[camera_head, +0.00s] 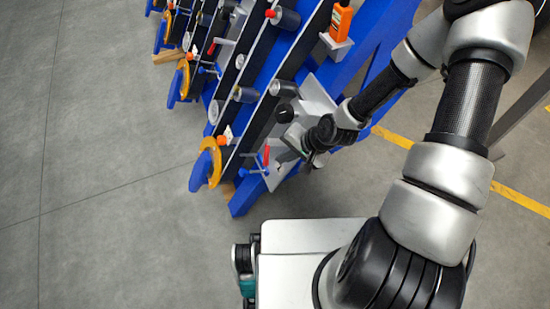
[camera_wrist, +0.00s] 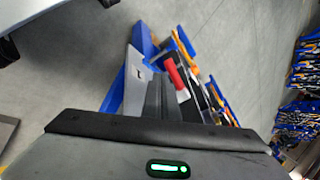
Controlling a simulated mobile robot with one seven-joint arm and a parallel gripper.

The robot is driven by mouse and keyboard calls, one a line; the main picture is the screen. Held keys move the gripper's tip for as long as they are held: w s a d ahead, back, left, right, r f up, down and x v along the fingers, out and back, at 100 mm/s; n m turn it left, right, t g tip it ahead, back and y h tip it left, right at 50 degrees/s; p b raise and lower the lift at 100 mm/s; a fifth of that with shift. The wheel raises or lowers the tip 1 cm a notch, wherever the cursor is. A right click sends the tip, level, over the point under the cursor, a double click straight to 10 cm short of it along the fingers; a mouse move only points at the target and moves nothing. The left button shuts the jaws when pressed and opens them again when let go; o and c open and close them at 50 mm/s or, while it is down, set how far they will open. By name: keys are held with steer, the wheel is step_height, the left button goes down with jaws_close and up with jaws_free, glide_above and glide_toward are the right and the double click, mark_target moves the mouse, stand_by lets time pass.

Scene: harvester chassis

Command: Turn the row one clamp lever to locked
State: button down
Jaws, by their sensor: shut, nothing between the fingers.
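A clamp lever with a red handle (camera_head: 266,155) sits on the nearest row of the blue chassis, beside a blue bracket (camera_head: 252,170). The red handle also shows in the wrist view (camera_wrist: 174,74), just beyond the fingertips. My gripper (camera_head: 281,156) is shut and empty, close to the right of the red handle. In the wrist view its dark fingers (camera_wrist: 161,92) are together. I cannot tell whether they touch the lever. Any lock marking is too small to read.
An orange disc with a blue wheel (camera_head: 207,163) stands left of the lever. Rollers (camera_head: 285,113) and dark rails run up the chassis. An orange device (camera_head: 340,20) sits on a bracket at the top. The grey floor at left is clear.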

mark_target(267, 162)
steer(key=shift+w+a+f+b, duration=0.2)
steer(key=shift+w+a+f, duration=0.2)
steer(key=shift+a, duration=0.25)
steer(key=shift+w+a+f+b, duration=0.15)
steer(key=shift+w+a+f, duration=0.25)
steer(key=shift+a, duration=0.25)
steer(key=shift+s+a+f, duration=0.1)
steer(key=shift+a+f, duration=0.1)
steer(key=shift+f, duration=0.1)
steer(key=shift+s+a+b+x, duration=0.15)
steer(key=shift+b+x, duration=0.3)
steer(key=shift+x, duration=0.5)
steer(key=shift+s+a+b+x, duration=0.1)
steer(key=shift+b+x, duration=0.3)
steer(key=shift+x, duration=0.6)
